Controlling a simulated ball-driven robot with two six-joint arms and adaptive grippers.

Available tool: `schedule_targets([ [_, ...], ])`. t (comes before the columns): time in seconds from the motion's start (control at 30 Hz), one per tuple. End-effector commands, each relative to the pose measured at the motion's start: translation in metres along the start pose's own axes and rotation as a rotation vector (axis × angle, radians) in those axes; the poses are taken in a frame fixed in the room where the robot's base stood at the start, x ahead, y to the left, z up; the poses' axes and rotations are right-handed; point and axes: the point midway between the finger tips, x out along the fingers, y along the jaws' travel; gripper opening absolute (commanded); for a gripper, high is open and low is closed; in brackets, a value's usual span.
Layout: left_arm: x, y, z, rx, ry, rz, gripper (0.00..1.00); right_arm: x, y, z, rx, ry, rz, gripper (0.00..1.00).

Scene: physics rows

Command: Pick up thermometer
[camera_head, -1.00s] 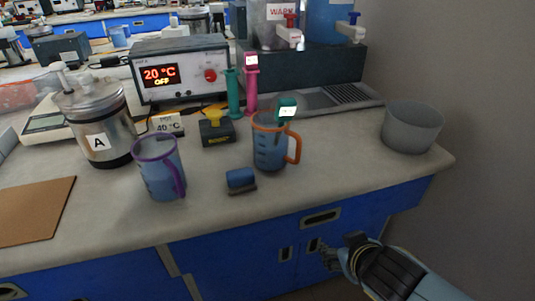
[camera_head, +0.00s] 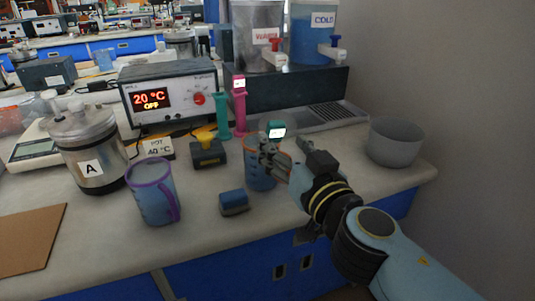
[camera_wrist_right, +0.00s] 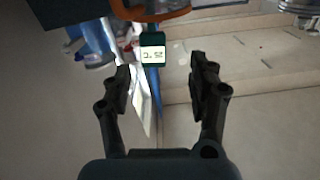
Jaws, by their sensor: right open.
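A teal thermometer with a small lit display (camera_head: 277,130) stands in the orange-rimmed measuring jug (camera_head: 258,179). Its head shows above the jug's rim; its lower part is hidden. My right gripper (camera_head: 270,150) is at the jug's rim, just below the thermometer's head in the picture, and covers part of the jug and its handle. In the right wrist view the open, empty gripper (camera_wrist_right: 160,72) has the thermometer's head (camera_wrist_right: 153,48) just beyond its fingertips, between the lines of the two fingers. Contact cannot be told. My left gripper is not in view.
A purple-rimmed jug (camera_head: 152,195), a blue block (camera_head: 233,202) and a steel pot marked A (camera_head: 89,155) stand to the left. A pink holder (camera_head: 239,110) and green holder (camera_head: 222,115) are behind. A grey bowl (camera_head: 394,143) is at right.

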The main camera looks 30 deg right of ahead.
Motion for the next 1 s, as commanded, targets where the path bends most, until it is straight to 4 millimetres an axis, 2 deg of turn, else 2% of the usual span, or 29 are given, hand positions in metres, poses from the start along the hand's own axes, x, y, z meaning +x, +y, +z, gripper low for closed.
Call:
schedule_targets([
  [0.1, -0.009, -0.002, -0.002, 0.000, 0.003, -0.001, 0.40, 0.016, 0.000, -0.003, -0.001, 0.001, 0.001, 0.60],
  [0.27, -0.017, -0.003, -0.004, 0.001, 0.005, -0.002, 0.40, 0.029, 0.002, -0.004, -0.003, 0.000, 0.002, 0.60],
  [0.43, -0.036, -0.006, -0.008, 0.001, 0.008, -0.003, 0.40, 0.055, 0.009, -0.013, -0.004, 0.001, 0.002, 0.60],
  [0.5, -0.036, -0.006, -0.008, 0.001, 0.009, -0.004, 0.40, 0.065, 0.008, -0.010, -0.003, 0.001, 0.002, 0.60],
  [0.63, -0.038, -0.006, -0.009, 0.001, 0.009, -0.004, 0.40, 0.073, 0.009, -0.008, -0.001, -0.001, 0.003, 0.60],
  [0.83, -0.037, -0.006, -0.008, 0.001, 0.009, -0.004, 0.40, 0.073, 0.009, -0.006, -0.001, -0.001, 0.003, 0.60],
  [1.0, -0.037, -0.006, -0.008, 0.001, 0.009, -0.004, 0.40, 0.073, 0.009, -0.006, -0.001, -0.001, 0.003, 0.37],
])
